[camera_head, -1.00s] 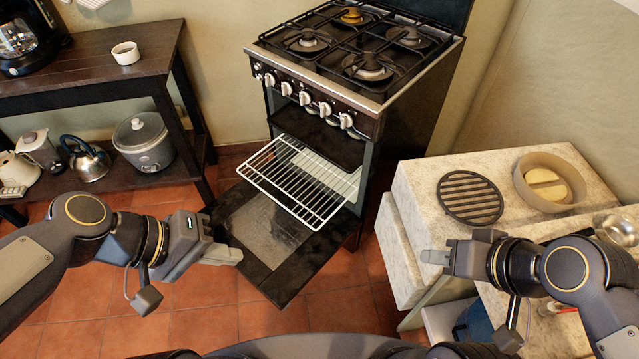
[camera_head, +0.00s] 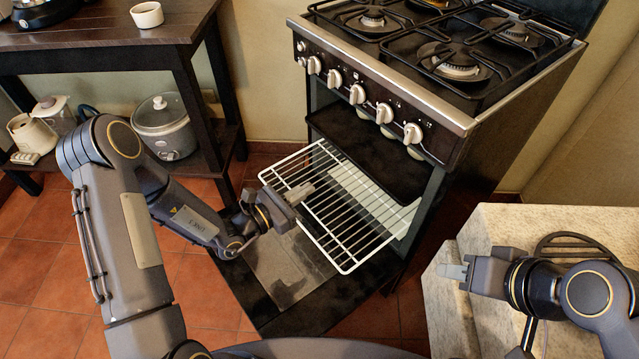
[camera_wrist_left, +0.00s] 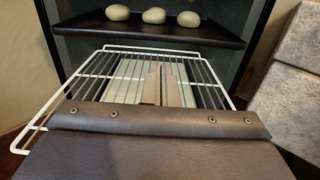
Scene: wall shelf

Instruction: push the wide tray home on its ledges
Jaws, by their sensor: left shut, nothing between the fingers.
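The wide tray appears to be the white wire rack (camera_head: 385,236), which sticks out of the open oven above its lowered door. It also shows in the left wrist view (camera_wrist_left: 85,80), its near edge hidden by my gripper. My left gripper (camera_head: 310,189) is shut and empty. Its fingers lie over the rack's near part and point toward the oven; I cannot tell whether they touch the wires. The fingers show together in the left wrist view (camera_wrist_left: 161,84).
A dark shelf (camera_head: 352,148) sits above the rack, with three rolls in the left wrist view (camera_wrist_left: 154,16). The lowered oven door (camera_head: 280,312) lies below the rack. A stone counter (camera_head: 510,225) stands right, a dark table (camera_head: 95,35) left.

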